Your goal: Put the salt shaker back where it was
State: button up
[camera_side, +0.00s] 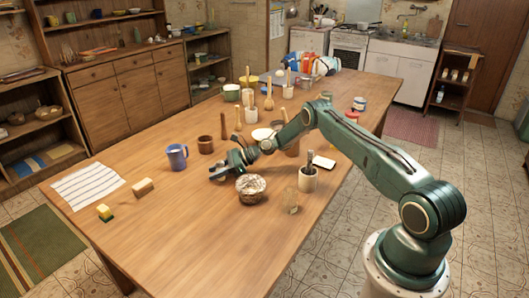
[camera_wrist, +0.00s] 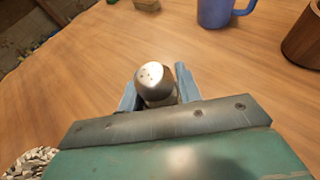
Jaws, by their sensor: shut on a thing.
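The salt shaker (camera_wrist: 154,76) has a rounded metal top with small holes and stands out between my fingers in the wrist view. My gripper (camera_wrist: 158,90) is shut on it, with a blue-grey finger on each side. In the side view my gripper (camera_side: 221,169) is low over the middle of the wooden table, between the blue mug and a round patterned bowl. The shaker is hard to make out there. I cannot tell whether its base touches the table.
The blue mug (camera_side: 177,157) and a brown cup (camera_side: 205,145) stand behind my gripper. The table front is clear.

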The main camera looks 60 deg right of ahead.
jog(key=shift+f, duration=0.1)
jog(key=o, duration=0.9)
jog(key=shift+o, duration=0.2)
jog(key=shift+s+d+r, duration=0.15)
jog(key=shift+d+r, duration=0.05)
jog(key=shift+r, duration=0.05)
jog(key=v, duration=1.1)
jog(key=shift+s+d, duration=0.2)
